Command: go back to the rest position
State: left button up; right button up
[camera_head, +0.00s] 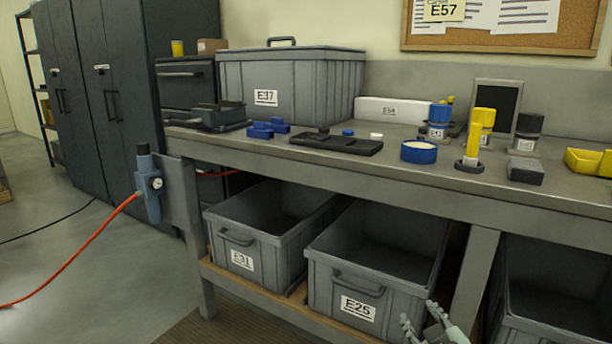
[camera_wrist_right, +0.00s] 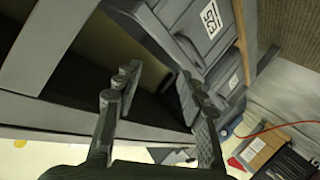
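My right gripper (camera_head: 427,322) shows at the bottom edge of the head view, in front of the grey bin marked E25 (camera_head: 338,290) and below the bench top. In the right wrist view its two dark fingers (camera_wrist_right: 158,88) stand apart with nothing between them, so it is open and empty. The bin E25 also shows there (camera_wrist_right: 198,45), beyond the fingers. My left gripper is in neither view. A dark plate (camera_head: 335,144) lies on the workbench (camera_head: 385,170), with small blue parts (camera_head: 268,129) to its left.
On the bench stand a large lidded grey bin E37 (camera_head: 290,85), a blue round container (camera_head: 419,152), a yellow cylinder (camera_head: 473,135) and a yellow tray (camera_head: 589,161). Bin E31 (camera_head: 265,235) sits on the lower shelf. A red hose (camera_head: 75,255) hangs at the left over open floor.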

jog(key=s+d+f+m+g, duration=0.1)
jog(key=s+f+g, duration=0.4)
jog(key=s+f, duration=0.6)
jog(key=s+d+f+m+g, duration=0.2)
jog(key=s+f+g, duration=0.4)
jog(key=s+f, duration=0.6)
jog(key=s, duration=0.5)
jog(key=shift+s+d+f+m+h, duration=0.2)
jog(key=shift+f+m+h, duration=0.1)
jog(key=shift+m+h, duration=0.1)
